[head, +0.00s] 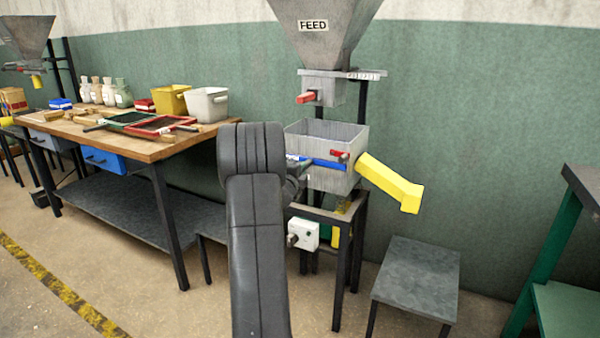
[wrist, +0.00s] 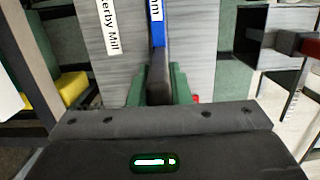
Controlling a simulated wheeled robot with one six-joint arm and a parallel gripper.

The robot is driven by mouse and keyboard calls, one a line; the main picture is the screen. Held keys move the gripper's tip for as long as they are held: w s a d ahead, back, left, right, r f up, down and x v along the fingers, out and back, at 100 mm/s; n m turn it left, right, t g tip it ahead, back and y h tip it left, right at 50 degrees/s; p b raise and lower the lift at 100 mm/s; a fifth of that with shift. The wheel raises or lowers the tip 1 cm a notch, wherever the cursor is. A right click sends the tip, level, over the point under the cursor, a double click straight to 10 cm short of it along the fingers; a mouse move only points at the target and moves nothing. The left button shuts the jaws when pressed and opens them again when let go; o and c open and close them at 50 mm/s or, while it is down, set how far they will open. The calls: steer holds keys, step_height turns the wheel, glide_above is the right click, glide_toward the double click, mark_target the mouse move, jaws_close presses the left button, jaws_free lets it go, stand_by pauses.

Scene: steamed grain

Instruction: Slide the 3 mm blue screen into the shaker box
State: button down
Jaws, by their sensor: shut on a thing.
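The shaker box (head: 330,179) is a grey open-topped box on a dark stand beneath the feed hopper. The blue screen (head: 326,162) shows as a blue strip across the box's front face, at its slot. How deep it sits inside I cannot tell. In the wrist view, the screen's blue edge (wrist: 157,22) carries a white label partly reading "mm" and lies against the grey box wall. My gripper (wrist: 157,86) is shut on the screen's dark handle, with a green finger on each side. In the head view my arm hides most of the gripper and handle.
A red clamp (head: 340,156) sits on the box front, and a yellow spout (head: 390,182) sticks out right. The feed hopper (head: 325,40) hangs above. The wooden table (head: 150,148) at left holds green and red screens and tubs. A low grey stand (head: 418,278) is at right.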

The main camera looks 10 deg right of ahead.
steer(key=shift+w+d+r, duration=0.2)
steer(key=shift+w, duration=0.05)
stand_by(0.3)
steer(key=c, duration=1.3)
jaws_free()
steer(key=shift+f, duration=0.1)
steer(key=shift+o, duration=0.2)
steer(key=shift+f, duration=0.1)
steer(key=v, duration=1.3)
steer(key=shift+s+a, duration=0.2)
steer(key=shift+s, duration=0.1)
steer(key=shift+w, duration=0.1)
steer(key=x, duration=1.3)
steer(key=shift+w+d, duration=0.25)
